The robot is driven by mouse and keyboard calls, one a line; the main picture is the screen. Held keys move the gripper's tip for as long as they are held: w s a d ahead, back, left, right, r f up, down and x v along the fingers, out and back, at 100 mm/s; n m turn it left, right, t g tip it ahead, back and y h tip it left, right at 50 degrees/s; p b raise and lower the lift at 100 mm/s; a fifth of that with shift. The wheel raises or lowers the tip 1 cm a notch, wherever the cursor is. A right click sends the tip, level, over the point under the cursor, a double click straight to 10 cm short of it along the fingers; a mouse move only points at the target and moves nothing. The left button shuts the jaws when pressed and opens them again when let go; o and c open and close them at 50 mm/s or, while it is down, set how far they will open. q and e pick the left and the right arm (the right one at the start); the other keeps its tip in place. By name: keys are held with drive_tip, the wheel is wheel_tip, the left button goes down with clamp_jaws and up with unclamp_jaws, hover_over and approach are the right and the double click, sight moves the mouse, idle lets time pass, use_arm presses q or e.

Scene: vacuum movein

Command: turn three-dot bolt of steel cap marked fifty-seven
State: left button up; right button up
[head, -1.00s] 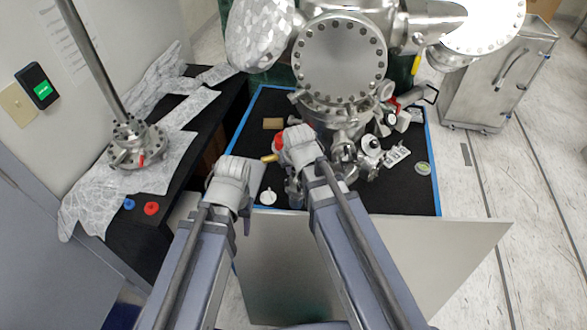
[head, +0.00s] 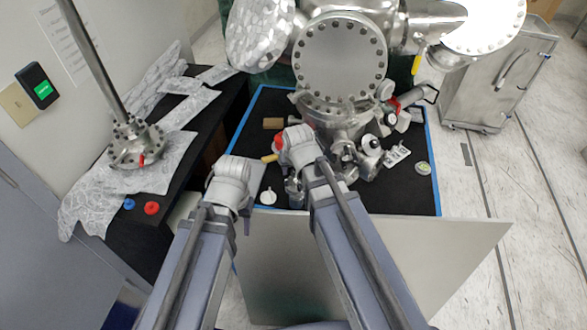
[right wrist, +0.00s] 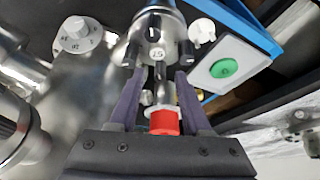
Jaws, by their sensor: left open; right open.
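In the right wrist view a steel cap (right wrist: 155,28) carries a small tag marked 57 (right wrist: 157,54). Dark bolt heads ring it, but dots on them are too small to make out. My right gripper (right wrist: 159,62) is open, with one finger on each side of the cap's near end. I cannot tell whether the fingers touch it. A red piece (right wrist: 164,122) sits between the fingers, nearer the palm. In the head view my right wrist hides this spot. My left gripper (head: 247,222) is open, mostly hidden below its wrist, left of the right arm.
A large steel chamber (head: 340,60) stands behind my grippers on the black, blue-edged table (head: 405,195). A foil-covered bench (head: 90,195) stands left.

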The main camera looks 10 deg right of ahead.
drive_tip(key=shift+p+v, duration=3.65)
drive_tip(key=shift+v, duration=0.3)
use_arm(q)
wheel_tip(320, 180, up, 7)
drive_tip(key=shift+r, duration=0.1)
use_arm(e)
drive_tip(key=shift+w, duration=0.1)
